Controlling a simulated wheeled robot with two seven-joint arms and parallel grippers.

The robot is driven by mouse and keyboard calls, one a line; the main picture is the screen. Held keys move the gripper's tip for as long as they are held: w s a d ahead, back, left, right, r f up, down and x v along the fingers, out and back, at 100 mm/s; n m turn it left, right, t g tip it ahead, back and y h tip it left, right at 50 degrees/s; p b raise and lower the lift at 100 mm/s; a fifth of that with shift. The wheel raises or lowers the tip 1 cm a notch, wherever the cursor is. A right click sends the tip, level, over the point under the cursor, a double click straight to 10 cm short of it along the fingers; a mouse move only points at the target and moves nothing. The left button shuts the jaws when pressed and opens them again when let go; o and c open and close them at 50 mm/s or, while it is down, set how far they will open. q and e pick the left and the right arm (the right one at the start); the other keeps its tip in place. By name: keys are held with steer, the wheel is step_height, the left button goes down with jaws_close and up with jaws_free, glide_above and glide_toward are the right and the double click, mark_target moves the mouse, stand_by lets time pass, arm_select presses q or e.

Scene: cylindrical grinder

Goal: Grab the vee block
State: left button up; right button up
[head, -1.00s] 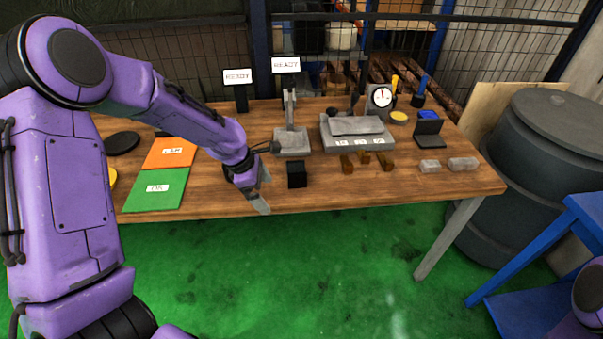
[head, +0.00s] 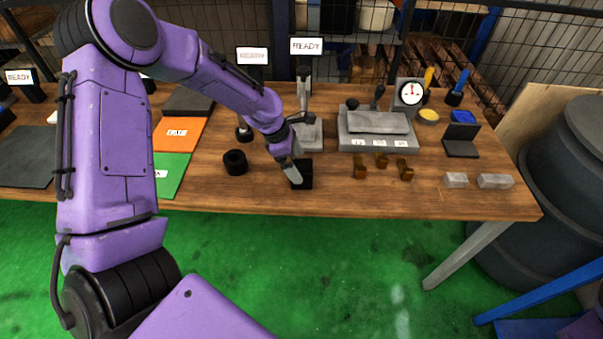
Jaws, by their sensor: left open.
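A small black block (head: 307,174), which looks like the vee block, stands on the wooden table near its front edge, in the middle of the head view. Its notch cannot be made out. My left gripper (head: 295,178) is open and points down at the block, covering part of its left side. I cannot tell whether the fingers touch the block or are around it. My right gripper is out of view.
A black ring (head: 235,162) sits left of the block. Behind it are a grey stand (head: 309,134) and a grey plate fixture (head: 377,128). Several brass pieces (head: 359,168) and two grey blocks (head: 456,180) lie to the right. The orange mat (head: 178,134) and green mat (head: 170,172) are left.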

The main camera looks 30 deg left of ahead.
mark_target(305, 172)
arm_select(q)
steer(key=x, duration=0.5)
steer(key=shift+w+d+r, duration=0.1)
steer(key=shift+w, duration=0.15)
steer(key=shift+f, duration=0.35)
steer(key=shift+r, duration=0.1)
steer(key=c, duration=1.8)
jaws_close()
steer(key=shift+w+r, duration=0.1)
